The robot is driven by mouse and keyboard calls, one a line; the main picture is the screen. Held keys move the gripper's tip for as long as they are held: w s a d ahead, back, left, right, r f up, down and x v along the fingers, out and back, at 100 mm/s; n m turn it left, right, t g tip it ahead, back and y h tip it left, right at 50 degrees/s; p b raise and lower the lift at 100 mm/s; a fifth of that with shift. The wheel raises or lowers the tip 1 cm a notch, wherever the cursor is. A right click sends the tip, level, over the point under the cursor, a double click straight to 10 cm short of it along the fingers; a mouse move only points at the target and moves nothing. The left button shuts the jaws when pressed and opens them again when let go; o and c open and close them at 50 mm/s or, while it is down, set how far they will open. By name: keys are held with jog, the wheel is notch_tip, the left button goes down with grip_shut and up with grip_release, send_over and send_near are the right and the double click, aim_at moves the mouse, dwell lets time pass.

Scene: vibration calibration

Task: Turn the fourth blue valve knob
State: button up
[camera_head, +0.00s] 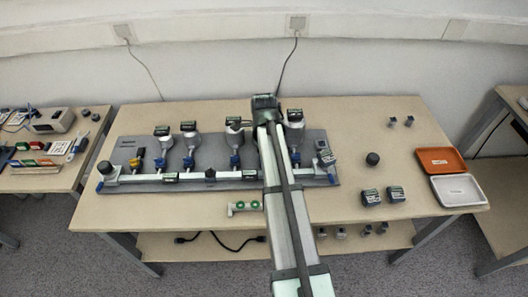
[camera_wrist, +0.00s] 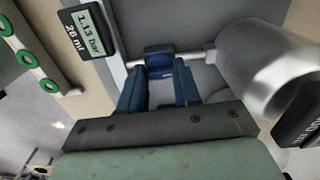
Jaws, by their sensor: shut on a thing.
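In the wrist view, my gripper (camera_wrist: 160,82) has its two blue fingers around a blue valve knob (camera_wrist: 159,62) and is shut on it. The knob sits on a thin pipe between a pale rail and a silver cylinder. In the head view, several blue knobs show along the grey panel (camera_head: 210,143), including one left of my arm (camera_head: 235,161) and one right of it (camera_head: 295,158). My arm crosses the panel there and hides my fingertips and the gripped knob, so its place in the row cannot be told.
A gauge display (camera_wrist: 88,31) reading 1.13 bar is left of the fingers; a silver cylinder (camera_wrist: 265,68) is close on the right. A green-ringed part (camera_head: 244,206) lies before the panel. Orange (camera_head: 441,170) and white (camera_head: 458,198) trays and dark blocks (camera_head: 371,197) stand right.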

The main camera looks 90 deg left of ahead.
jog(key=n, duration=0.8)
jog(key=shift+n, duration=0.4)
jog(key=n, duration=0.4)
jog(key=shift+n, duration=2.3)
jog(key=o, duration=1.1)
jog(key=shift+c, duration=0.2)
